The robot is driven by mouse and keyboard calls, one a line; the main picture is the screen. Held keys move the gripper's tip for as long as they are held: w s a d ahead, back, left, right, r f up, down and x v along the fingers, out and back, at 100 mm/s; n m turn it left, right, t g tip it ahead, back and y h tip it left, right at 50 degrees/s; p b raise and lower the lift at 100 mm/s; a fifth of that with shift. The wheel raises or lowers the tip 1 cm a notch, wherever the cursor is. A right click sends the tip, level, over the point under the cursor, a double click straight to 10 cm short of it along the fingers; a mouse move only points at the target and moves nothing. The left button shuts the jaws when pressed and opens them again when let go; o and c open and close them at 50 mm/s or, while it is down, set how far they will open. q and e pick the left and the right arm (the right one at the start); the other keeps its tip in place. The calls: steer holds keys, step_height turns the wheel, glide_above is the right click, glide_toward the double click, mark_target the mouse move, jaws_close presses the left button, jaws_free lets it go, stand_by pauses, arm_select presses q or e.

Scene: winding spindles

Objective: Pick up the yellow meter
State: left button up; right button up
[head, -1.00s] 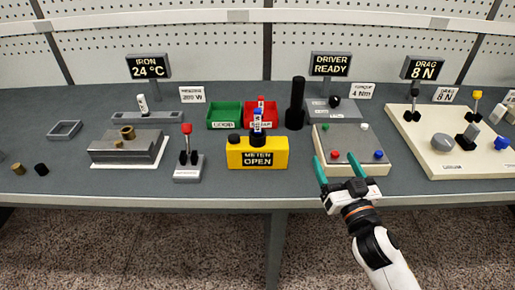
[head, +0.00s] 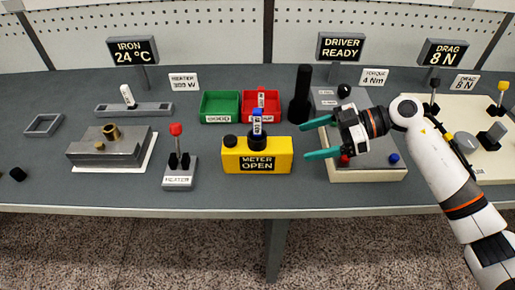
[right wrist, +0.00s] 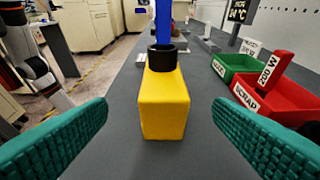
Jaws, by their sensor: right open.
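The yellow meter (head: 284,158) stands on the grey bench, with a "METER OPEN" label on its front. A black knob sits on its top left, and a black collar with a blue-topped piece rises from its top middle. My right gripper (head: 305,140) is open and empty, to the right of the meter, its teal fingers pointing left at it. In the right wrist view the meter (right wrist: 164,108) stands ahead, centred between the spread fingers (right wrist: 160,130) and apart from them. My left gripper is not in view.
A green bin (head: 220,104) and a red scrap bin (head: 275,103) stand behind the meter. A black cylinder (head: 301,95) stands behind my right fingers. A heater switch (head: 178,180) is left of the meter. The bench's front edge (head: 230,211) is close.

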mark_target(271, 150)
steer(key=x, duration=0.4)
steer(key=shift+s+a, duration=0.1)
steer(key=shift+a, duration=0.2)
steer(key=shift+w+f+p+x, duration=0.1)
steer(key=shift+w+p+x, duration=0.1)
steer(key=shift+x, duration=1.3)
steer(key=shift+w+f+p+x, duration=0.15)
steer(key=shift+p+x, duration=0.05)
steer(key=shift+x, duration=1.3)
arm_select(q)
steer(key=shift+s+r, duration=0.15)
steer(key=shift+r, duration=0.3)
arm_select(e)
steer(key=shift+d, duration=0.1)
steer(key=shift+c, duration=0.4)
steer(key=shift+r, duration=0.1)
steer(key=c, duration=1.2)
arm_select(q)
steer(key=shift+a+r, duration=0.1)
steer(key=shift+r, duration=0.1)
arm_select(e)
step_height(271, 150, up, 18)
